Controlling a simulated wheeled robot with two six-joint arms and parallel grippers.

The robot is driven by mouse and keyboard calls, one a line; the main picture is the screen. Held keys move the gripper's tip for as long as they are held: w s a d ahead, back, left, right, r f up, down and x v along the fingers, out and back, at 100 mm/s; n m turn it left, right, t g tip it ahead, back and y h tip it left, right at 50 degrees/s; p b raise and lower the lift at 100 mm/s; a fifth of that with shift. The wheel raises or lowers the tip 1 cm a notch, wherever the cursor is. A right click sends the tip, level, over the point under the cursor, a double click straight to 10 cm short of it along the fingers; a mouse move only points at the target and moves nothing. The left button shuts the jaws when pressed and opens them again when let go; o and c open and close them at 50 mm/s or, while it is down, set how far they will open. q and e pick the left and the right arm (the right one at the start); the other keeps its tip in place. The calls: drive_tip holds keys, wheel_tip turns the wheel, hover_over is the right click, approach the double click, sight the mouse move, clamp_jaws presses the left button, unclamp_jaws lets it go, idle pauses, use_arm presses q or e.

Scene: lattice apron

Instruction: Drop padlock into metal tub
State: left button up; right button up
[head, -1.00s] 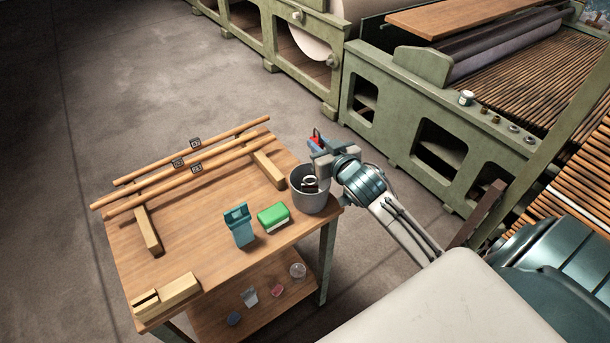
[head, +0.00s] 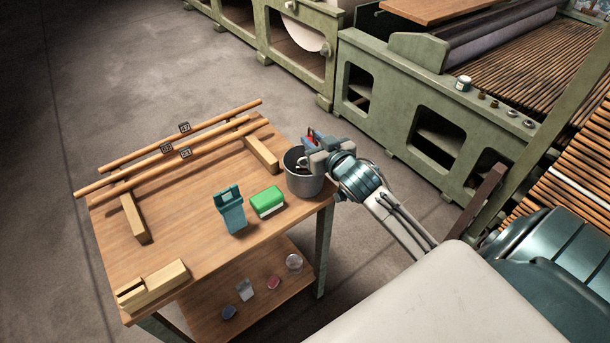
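The metal tub (head: 305,184) is a grey, round, open bucket at the right corner of the wooden table. My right gripper (head: 312,152) is at the tub's far right rim, over its opening. A small red and blue piece (head: 310,136) shows at the gripper's far side; I cannot tell what it is. Something small and dark shows in the tub's mouth by the fingers. I cannot make out whether it is the padlock, or whether the gripper holds it. My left gripper is out of view.
On the table (head: 190,215) are a green and white block (head: 267,202), a teal holder (head: 230,212), a slotted wooden block (head: 152,286) and long rods on wooden supports. Small items lie on the lower shelf. A green machine (head: 425,130) stands behind.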

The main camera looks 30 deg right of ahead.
drive_tip(key=o, duration=0.3)
drive_tip(key=shift+o, duration=0.2)
drive_tip(key=shift+s, duration=0.5)
drive_tip(key=b+v, duration=0.2)
drive_tip(key=v, duration=0.7)
drive_tip(key=shift+s+r, duration=0.25)
drive_tip(key=shift+s, duration=0.15)
drive_tip(key=shift+f, duration=0.1)
